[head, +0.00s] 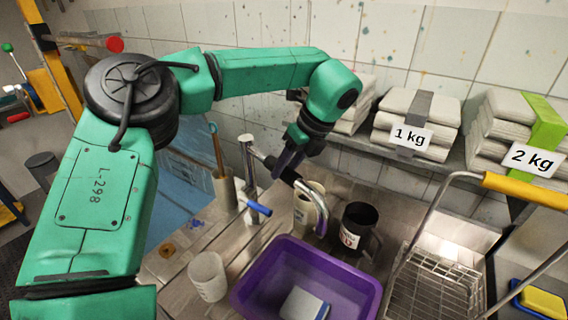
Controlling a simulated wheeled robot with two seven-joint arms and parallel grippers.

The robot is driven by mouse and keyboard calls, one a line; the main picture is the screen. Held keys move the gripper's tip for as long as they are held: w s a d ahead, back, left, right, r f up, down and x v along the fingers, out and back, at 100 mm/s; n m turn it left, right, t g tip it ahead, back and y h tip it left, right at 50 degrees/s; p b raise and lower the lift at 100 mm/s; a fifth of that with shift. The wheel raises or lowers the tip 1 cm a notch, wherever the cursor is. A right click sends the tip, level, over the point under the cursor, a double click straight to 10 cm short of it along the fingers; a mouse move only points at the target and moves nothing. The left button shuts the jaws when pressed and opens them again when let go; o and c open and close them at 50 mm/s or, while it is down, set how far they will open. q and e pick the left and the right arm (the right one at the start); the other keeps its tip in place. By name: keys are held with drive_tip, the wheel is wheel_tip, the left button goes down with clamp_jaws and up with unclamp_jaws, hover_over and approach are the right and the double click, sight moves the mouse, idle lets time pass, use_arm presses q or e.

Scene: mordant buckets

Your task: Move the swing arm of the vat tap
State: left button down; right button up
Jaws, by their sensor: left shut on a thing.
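The vat tap (250,160) is a metal post standing on the wooden worktop, with a blue lever (258,208) low on its side. Its swing arm (313,193) runs to the right and toward me, and its curved metal end hangs down near the back edge of the purple basin (262,262). My left gripper (283,168) reaches in from above and is shut on the swing arm between the post and the curved end. The gripped part is partly hidden by the fingers. My right gripper is not in view.
A wire basket (438,285) is at the right. Stacked bundles labelled 1 kg (415,130) and 2 kg (520,140) lie on the back shelf.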

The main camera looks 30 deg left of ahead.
use_arm(q)
drive_tip(key=shift+w+r, duration=0.1)
drive_tip(key=shift+w, duration=0.25)
drive_tip(key=shift+c, duration=2.2)
unclamp_jaws()
